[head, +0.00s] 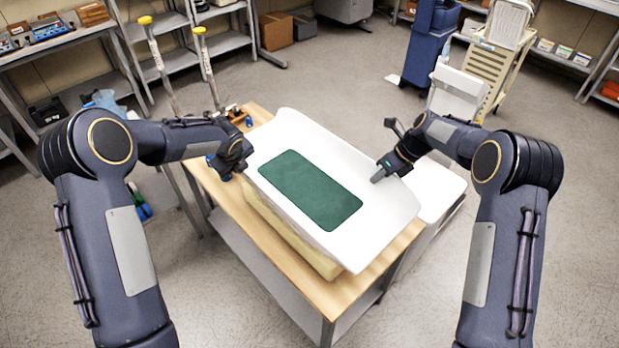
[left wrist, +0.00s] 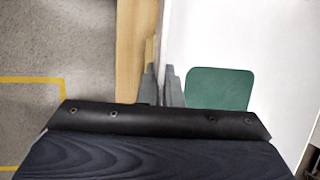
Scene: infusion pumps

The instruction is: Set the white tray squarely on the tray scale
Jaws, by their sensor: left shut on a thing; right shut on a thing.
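The white tray (head: 362,232) has a green mat (head: 310,190) lying in it and sits at an angle over the wooden table. My left gripper (head: 241,168) is shut on the tray's left rim. The left wrist view shows its two fingers (left wrist: 161,86) on either side of the rim, with the tray (left wrist: 222,35) to the right. My right gripper (head: 379,176) is shut on the tray's right rim. A white platform (head: 440,192), which looks like the tray scale, stands to the right, partly hidden by my right arm.
A pale yellow block (head: 292,230) shows under the tray on the wooden table (head: 345,290); I cannot tell whether they touch. Shelves (head: 190,45) and a beige cart (head: 492,70) stand behind. The floor in front is clear.

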